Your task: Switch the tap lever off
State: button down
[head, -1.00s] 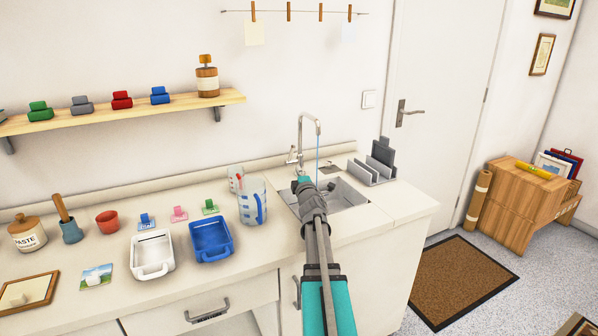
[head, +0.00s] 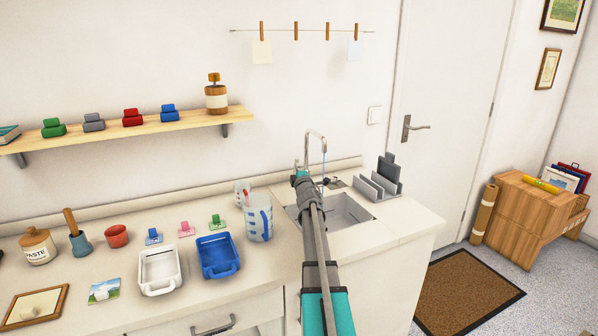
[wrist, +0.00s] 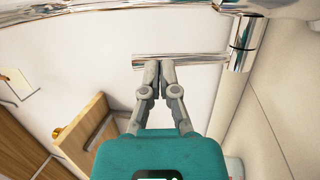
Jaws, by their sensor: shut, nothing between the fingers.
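The chrome tap (head: 316,136) stands behind the sink, its spout arched over the basin (head: 345,210). A thin blue stream of water runs down from the spout. In the wrist view the tap's chrome body (wrist: 243,45) is at upper right, and its lever (wrist: 190,60) is a thin bar reaching left from it. My gripper (wrist: 160,66) is shut and empty, with its fingertips at the lever's left part. Whether they touch it I cannot tell. In the head view my arm covers the fingers and the tap's lower part.
A measuring jug (head: 259,224) stands left of the sink, near a blue tray (head: 219,256) and a white tray (head: 160,270). A grey rack (head: 378,185) stands right of the sink. A wooden shelf (head: 130,130) is on the wall at left.

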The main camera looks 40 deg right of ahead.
jog(key=shift+w, duration=0.1)
dwell(0.3)
jog(key=shift+w+d+r+p, duration=0.15)
jog(key=shift+w+r+p, duration=0.1)
jog(key=shift+w, duration=0.2)
jog(key=shift+w+d+r+p, duration=0.15)
jog(key=shift+w+r+p, duration=0.1)
jog(key=shift+w, duration=0.2)
jog(key=r+v, duration=0.3)
jog(key=v, duration=1)
jog(key=shift+s+a, duration=0.3)
jog(key=shift+s, duration=0.35)
jog(key=shift+r, duration=0.1)
